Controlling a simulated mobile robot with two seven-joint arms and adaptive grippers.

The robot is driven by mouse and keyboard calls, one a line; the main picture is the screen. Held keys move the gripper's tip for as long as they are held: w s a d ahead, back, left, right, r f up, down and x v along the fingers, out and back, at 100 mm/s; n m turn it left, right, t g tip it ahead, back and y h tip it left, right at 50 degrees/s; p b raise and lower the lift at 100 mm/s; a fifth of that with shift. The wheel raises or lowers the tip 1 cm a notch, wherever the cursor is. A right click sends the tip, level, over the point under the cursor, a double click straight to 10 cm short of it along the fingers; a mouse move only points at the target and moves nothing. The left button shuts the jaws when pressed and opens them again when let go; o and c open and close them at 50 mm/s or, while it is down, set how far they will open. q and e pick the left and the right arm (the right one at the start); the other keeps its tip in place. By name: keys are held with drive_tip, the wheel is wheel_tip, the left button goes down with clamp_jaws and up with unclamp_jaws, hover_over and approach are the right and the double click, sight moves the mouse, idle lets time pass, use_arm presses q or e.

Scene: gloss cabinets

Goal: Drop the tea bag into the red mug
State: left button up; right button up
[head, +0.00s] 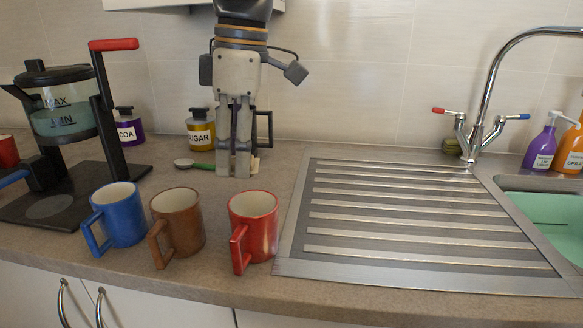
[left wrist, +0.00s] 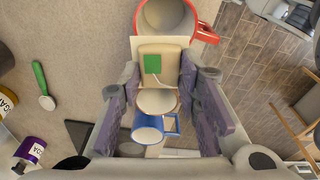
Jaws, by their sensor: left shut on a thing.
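The tea bag (left wrist: 172,58) is cream with a green tag and a thin string, held between the purple pads of my left gripper (left wrist: 160,82). In the head view my left gripper (head: 235,172) points down, and a cream sliver of the bag (head: 254,166) shows beside its fingertips. The red mug (head: 254,222) stands upright at the right end of a row of mugs, its handle towards the front. In the left wrist view the red mug (left wrist: 165,16) is at the top edge, beyond the bag. The bag is apart from the mug. My right gripper is out of view.
A brown mug (head: 179,222) and a blue mug (head: 118,214) stand left of the red mug. A metal drainer (head: 400,262) lies to its right. A green-handled spoon (head: 198,165), a sugar jar (head: 201,134) and a coffee maker (head: 62,120) stand behind and left.

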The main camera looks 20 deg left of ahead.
use_arm(q)
drive_tip(key=o, duration=0.7)
drive_tip(key=shift+r, duration=0.15)
drive_tip(key=shift+o, duration=0.2)
wheel_tip(320, 180, up, 12)
drive_tip(key=d, duration=0.1)
drive_tip(key=shift+w+d, duration=0.2)
drive_tip(key=shift+w, duration=0.1)
drive_tip(key=shift+f, duration=0.2)
